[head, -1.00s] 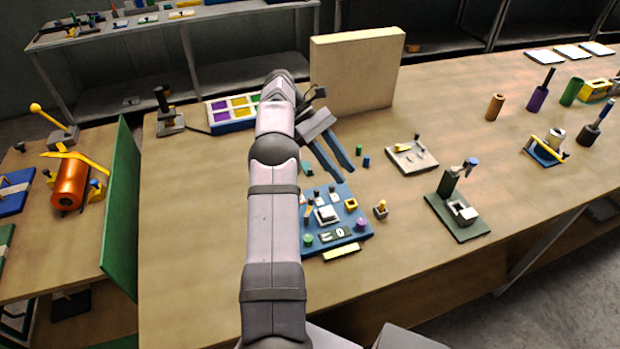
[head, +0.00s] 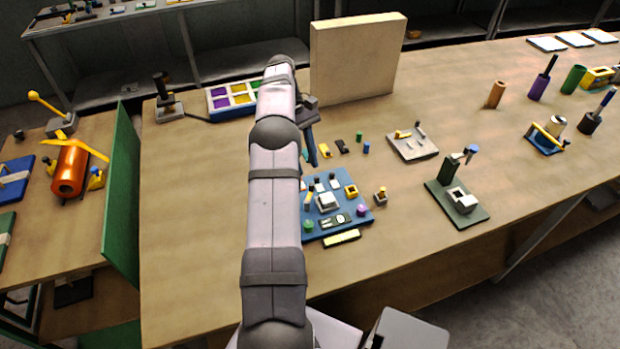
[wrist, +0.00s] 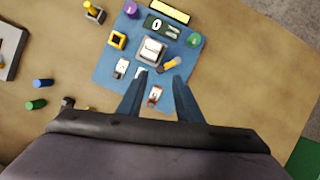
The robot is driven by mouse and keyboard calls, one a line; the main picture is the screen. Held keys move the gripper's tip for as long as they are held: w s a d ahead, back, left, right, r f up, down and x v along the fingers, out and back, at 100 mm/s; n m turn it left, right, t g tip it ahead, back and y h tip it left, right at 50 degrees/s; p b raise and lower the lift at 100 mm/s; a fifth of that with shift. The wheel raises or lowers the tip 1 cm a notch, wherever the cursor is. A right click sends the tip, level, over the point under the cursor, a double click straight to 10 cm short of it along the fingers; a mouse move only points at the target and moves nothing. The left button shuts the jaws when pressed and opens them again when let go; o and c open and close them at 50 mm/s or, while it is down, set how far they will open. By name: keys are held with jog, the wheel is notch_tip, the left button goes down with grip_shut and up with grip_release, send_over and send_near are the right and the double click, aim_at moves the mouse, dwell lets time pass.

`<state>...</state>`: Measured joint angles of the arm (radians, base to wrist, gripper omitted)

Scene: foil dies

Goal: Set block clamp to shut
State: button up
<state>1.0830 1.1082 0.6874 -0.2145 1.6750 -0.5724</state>
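A blue board (head: 355,218) lies near the table's front edge and fills the upper middle of the wrist view (wrist: 108,72). It carries a pale grey block (wrist: 152,52), a short orange lever (wrist: 171,64), small white switch-like parts (wrist: 122,67), a yellow square frame (wrist: 117,40) and a red-and-white part (wrist: 155,96). I cannot tell for sure which part is the block clamp. My gripper (wrist: 159,76) is open and empty, its blue fingers over the board's edge on either side of the red-and-white part. In the head view my arm partly hides the gripper (head: 310,158) and the board's left side.
Green and blue pegs (head: 366,147) and a grey plate (head: 412,143) lie beyond the board. A beige panel (head: 355,60) stands behind.

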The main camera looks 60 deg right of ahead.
aim_at(312, 184)
jog(key=shift+p+x, duration=0.9)
jog(key=shift+x, duration=2.1)
jog(key=shift+s+a, duration=0.1)
jog(key=shift+r, duration=0.1)
grip_shut()
